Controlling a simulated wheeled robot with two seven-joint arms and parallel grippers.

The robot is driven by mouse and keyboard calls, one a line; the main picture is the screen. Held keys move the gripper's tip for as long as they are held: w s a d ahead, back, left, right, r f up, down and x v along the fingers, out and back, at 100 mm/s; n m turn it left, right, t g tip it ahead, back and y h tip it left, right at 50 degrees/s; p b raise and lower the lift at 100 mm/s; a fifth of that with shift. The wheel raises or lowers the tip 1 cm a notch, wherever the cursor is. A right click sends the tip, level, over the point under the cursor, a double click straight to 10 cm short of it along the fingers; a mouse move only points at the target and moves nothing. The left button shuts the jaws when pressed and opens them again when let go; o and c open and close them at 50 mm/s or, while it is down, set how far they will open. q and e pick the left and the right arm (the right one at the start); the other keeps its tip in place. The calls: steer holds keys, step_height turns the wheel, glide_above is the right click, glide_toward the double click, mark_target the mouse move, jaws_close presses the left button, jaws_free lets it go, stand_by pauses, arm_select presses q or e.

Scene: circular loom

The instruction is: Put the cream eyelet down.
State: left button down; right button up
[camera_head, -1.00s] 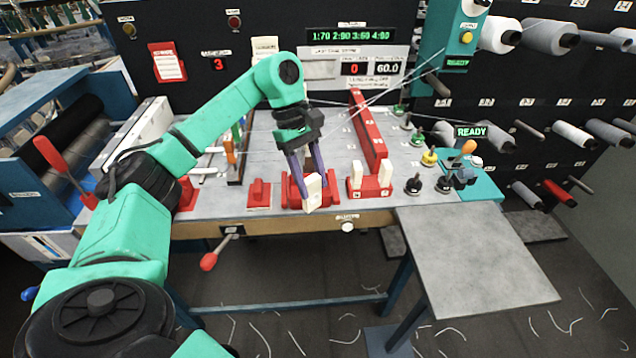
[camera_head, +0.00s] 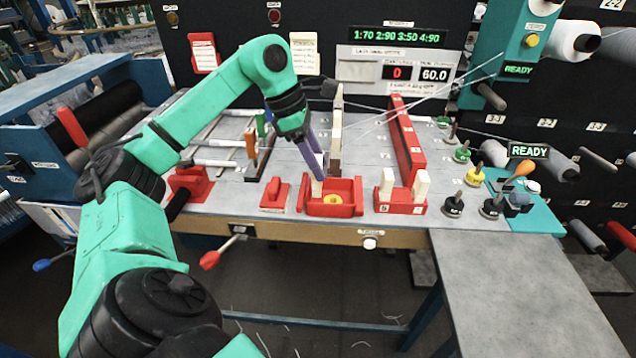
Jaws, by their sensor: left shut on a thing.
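My left gripper (camera_head: 320,176) comes in from the left with its purple fingers pointing down. It is shut on a small cream piece, the cream eyelet (camera_head: 317,188), which shows just below the fingertips at the back left of a red tray (camera_head: 346,211). The fingers hide part of the eyelet, and I cannot tell whether it touches the tray floor. A yellow ring (camera_head: 333,198) lies in the tray. My right gripper is not in view.
A red holder (camera_head: 400,208) with two upright cream blocks stands right of the tray. A small red block (camera_head: 274,196) is on the left. A long red bar (camera_head: 406,140) and dark-based spools (camera_head: 452,205) stand further right. White threads cross above the table.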

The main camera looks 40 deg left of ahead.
arm_select(q)
step_height(320, 180, down, 4)
steer(key=shift+s+r+b, duration=0.1)
steer(key=shift+r+b, duration=0.1)
steer(key=shift+b, duration=0.55)
steer(key=shift+d+f, duration=0.1)
steer(key=shift+f, duration=0.1)
steer(key=shift+r, duration=0.1)
steer(key=shift+c, duration=1.7)
jaws_free()
steer(key=shift+r, duration=0.2)
steer(key=p+v, duration=0.4)
steer(key=v, duration=0.7)
steer(key=shift+r, duration=0.3)
